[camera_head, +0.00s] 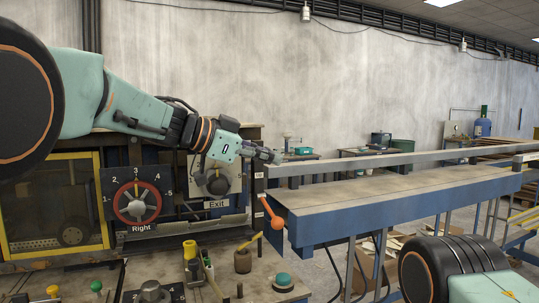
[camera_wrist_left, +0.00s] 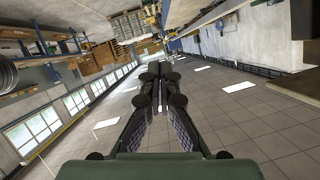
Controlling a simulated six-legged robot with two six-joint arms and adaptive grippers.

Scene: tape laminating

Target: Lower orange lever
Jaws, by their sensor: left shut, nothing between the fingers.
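My left gripper (camera_head: 276,156) is shut and empty. In the head view it appears above the lever, in front of the grey rail, with a clear gap between them. In the left wrist view the two fingers of my left gripper (camera_wrist_left: 160,72) meet at their tips. The lever cannot be made out in that view. A part of my right arm shows at the lower right of the head view, but its gripper is out of frame.
A grey rail (camera_head: 420,158) runs along the table's far side.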

